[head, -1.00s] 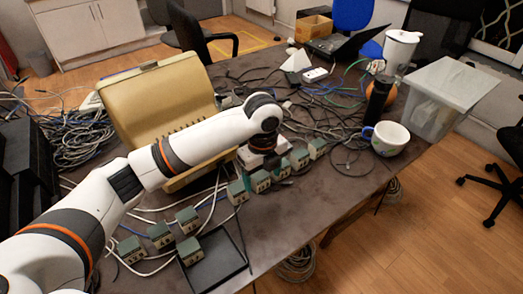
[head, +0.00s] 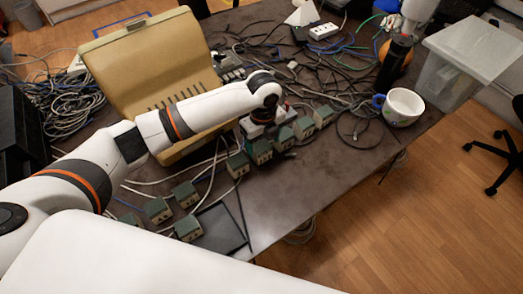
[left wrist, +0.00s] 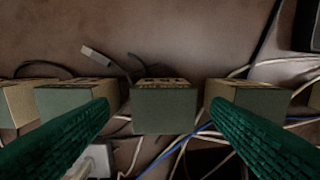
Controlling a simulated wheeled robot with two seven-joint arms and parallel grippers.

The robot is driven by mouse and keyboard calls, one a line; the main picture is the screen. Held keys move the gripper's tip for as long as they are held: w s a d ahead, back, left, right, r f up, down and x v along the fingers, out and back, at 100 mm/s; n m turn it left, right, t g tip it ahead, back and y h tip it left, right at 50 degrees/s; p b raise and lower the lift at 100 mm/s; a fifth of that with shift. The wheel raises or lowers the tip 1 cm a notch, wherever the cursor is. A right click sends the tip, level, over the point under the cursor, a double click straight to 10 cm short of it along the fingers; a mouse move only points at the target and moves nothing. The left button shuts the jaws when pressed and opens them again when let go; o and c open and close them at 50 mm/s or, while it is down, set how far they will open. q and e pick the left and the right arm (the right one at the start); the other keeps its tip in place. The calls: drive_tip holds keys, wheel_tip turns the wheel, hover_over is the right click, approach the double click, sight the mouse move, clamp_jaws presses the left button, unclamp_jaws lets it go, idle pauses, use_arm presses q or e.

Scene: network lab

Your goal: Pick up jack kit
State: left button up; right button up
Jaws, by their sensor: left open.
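Several small grey-green jack boxes stand in a row on the table; one of them (head: 237,165) is left of my left gripper (head: 264,117) in the head view, and another (head: 323,116) is at the row's right end. My left gripper is low over the row, and the arm hides part of it. In the left wrist view my left gripper (left wrist: 160,104) is open, its green fingers on either side of a middle box (left wrist: 165,107). Neighbouring boxes (left wrist: 75,98) lie partly behind the fingers. I cannot tell whether the fingers touch any box. My right gripper is not in view.
Loose cables (head: 345,88) cover the back of the table, and some run behind the boxes. A tan case (head: 150,65) stands behind my arm. A black tray (head: 220,228), a mug (head: 403,107) and a clear bin (head: 455,85) are also there. The front right tabletop is clear.

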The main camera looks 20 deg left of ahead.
sight(261, 147)
use_arm(q)
drive_tip(key=shift+a+f, duration=0.15)
drive_tip(key=shift+f, duration=0.75)
drive_tip(key=shift+a+f, duration=0.1)
drive_tip(key=shift+f, duration=0.75)
drive_tip(key=c, duration=1.1)
